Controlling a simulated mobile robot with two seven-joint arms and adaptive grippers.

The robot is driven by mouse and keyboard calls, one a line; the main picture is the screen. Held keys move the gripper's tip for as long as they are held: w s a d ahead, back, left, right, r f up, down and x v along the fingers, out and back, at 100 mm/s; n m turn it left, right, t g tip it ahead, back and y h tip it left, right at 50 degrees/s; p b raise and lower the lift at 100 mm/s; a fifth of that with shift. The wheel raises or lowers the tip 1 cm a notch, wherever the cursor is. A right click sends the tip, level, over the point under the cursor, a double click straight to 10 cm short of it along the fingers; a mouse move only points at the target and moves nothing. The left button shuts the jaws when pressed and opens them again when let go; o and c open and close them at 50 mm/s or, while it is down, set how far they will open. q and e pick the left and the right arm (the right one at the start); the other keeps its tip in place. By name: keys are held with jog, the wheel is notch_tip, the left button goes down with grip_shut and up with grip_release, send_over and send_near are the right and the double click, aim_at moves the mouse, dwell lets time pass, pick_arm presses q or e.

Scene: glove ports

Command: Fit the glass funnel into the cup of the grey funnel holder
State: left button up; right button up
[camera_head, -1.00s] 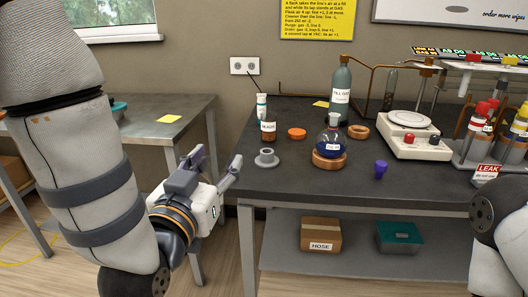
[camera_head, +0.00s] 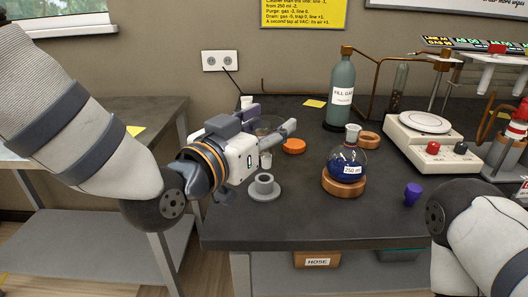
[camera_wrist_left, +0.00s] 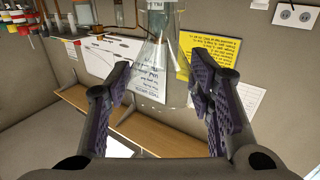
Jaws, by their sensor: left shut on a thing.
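The grey funnel holder (camera_head: 264,194), an upright cup on a round flat base, stands near the left front of the dark table in the head view. My left gripper (camera_head: 272,121) is above and slightly behind it, apart from it. The gripper is shut on the clear glass funnel (camera_head: 267,126), which is faint between the fingers. In the left wrist view the funnel (camera_wrist_left: 165,62) shows as a see-through cone between the two finger pads. Its lower part is hard to make out. My right gripper is out of view.
A round flask of blue liquid (camera_head: 347,162) stands on a cork ring right of the holder. The table front beside the holder is clear.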

aim_at(265, 152)
pick_arm(q)
jog(key=shift+w+a+f+b, duration=0.15)
jog(key=shift+w+f, duration=0.35)
jog(key=shift+f, duration=0.7)
jog(key=shift+w+f+b, duration=0.2)
jog(key=shift+w+f, duration=0.3)
jog(key=shift+f, duration=0.7)
jog(key=shift+w+a+f+b, duration=0.15)
jog(key=shift+w+f, duration=0.35)
jog(key=shift+f, duration=0.7)
jog(key=o, duration=1.1)
jog(key=shift+d, duration=0.1)
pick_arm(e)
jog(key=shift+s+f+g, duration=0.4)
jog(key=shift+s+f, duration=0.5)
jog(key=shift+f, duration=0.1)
pick_arm(q)
jog(key=shift+r, duration=0.3)
jog(key=p+v, duration=0.1)
jog(key=v, duration=1.1)
jog(key=shift+r, duration=0.15)
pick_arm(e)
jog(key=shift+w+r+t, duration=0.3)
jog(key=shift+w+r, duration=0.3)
